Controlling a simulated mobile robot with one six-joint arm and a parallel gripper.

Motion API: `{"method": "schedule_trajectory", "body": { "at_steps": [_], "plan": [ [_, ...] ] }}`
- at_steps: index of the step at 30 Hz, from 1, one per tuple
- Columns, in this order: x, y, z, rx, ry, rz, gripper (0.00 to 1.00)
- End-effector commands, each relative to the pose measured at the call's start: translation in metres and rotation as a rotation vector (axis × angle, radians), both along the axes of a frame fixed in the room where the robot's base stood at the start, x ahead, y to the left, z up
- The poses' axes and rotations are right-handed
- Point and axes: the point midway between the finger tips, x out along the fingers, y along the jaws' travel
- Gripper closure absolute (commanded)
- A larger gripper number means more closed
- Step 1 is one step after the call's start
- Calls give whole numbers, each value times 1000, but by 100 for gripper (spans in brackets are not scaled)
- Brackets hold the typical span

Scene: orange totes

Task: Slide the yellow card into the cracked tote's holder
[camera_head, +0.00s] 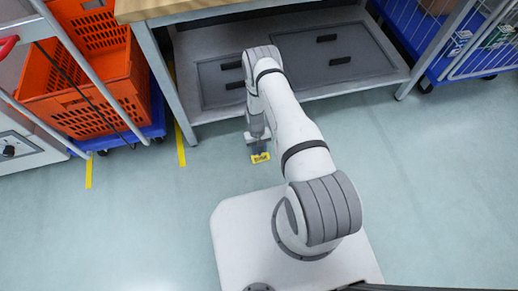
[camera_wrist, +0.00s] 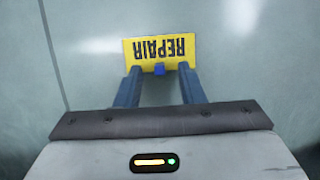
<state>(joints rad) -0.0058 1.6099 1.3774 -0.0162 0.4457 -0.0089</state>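The yellow card (camera_wrist: 160,47) reads "REPAIR" upside down in the wrist view, with a small blue tab (camera_wrist: 160,69) at its near edge. The card also shows in the head view (camera_head: 260,158), just below my gripper (camera_head: 258,143) and over the pale floor. I cannot tell whether the fingertips touch the card. Orange totes (camera_head: 72,112) are at the upper left; no crack or card holder can be made out.
A workbench (camera_head: 180,10) with a grey lower shelf (camera_head: 382,73) stands ahead. The totes are on a blue dolly (camera_head: 152,128). A blue wire cart (camera_head: 436,68) is at the upper right. Yellow floor lines (camera_head: 180,145) run at left. Floor at right is clear.

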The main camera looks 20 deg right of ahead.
Motion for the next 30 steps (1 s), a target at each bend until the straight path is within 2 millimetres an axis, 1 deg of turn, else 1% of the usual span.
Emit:
{"method": "schedule_trajectory", "body": {
  "at_steps": [5,8,15,18,23,30],
  "plan": [
    [1,0,4,0,-1,0,65],
    [5,0,17,0,-2,0,65],
    [17,1,57,0,-1,1,65],
    [20,1,68,0,-1,1,65],
    [22,1,75,0,0,1,65],
    [22,1,74,0,1,1,65]
  ]
}}
